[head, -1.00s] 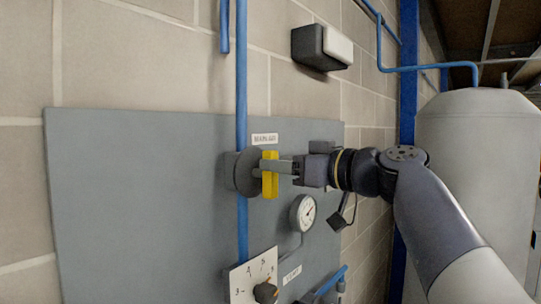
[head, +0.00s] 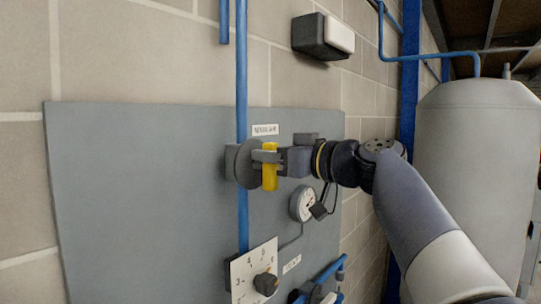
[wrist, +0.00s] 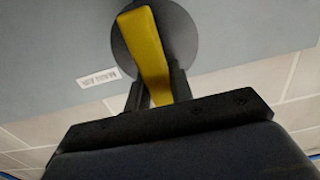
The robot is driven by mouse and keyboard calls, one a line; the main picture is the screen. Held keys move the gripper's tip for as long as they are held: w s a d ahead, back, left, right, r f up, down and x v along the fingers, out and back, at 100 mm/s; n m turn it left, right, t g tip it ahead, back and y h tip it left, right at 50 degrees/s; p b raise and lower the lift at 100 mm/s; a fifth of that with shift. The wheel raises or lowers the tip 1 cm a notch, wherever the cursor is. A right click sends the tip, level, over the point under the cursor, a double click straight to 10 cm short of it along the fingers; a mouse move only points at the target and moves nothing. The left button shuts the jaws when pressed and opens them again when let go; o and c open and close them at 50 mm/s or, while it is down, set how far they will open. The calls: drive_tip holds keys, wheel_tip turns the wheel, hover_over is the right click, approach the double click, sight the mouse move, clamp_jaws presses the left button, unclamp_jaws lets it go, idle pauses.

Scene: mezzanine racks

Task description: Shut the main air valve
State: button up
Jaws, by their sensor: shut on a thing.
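The main air valve is a grey round body (head: 241,164) on a blue vertical pipe, with a yellow handle (head: 270,167). In the head view the handle stands roughly upright. My gripper (head: 268,157) is shut on the yellow handle. In the wrist view the handle (wrist: 146,48) runs from the round body (wrist: 178,35) down between the two dark fingers (wrist: 158,92). The fingers hide part of the handle's lower end.
On the grey panel (head: 130,200) below are a gauge (head: 303,203), a numbered dial (head: 254,272) and a blue-handled fitting (head: 325,276) by a small label. A lamp-like box (head: 323,36) is on the wall above. A large tank (head: 475,170) stands at right.

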clamp_jaws()
drive_tip(key=m, duration=0.3)
drive_tip(key=shift+w+d+f+m, duration=0.1)
drive_tip(key=shift+w+d+m, duration=0.2)
drive_tip(key=shift+m, duration=0.1)
drive_tip(key=shift+w+d+f+m+p, duration=0.2)
drive_tip(key=shift+f+m+p, duration=0.2)
drive_tip(key=shift+m, duration=1.95)
drive_tip(key=shift+w+d+f+m+p, duration=0.1)
drive_tip(key=shift+w+f+m+p, duration=0.2)
drive_tip(key=shift+m, duration=2.1)
drive_tip(key=shift+w+d+f+m+p, duration=0.1)
drive_tip(key=shift+f+m+p, duration=0.35)
drive_tip(key=shift+m, duration=1.9)
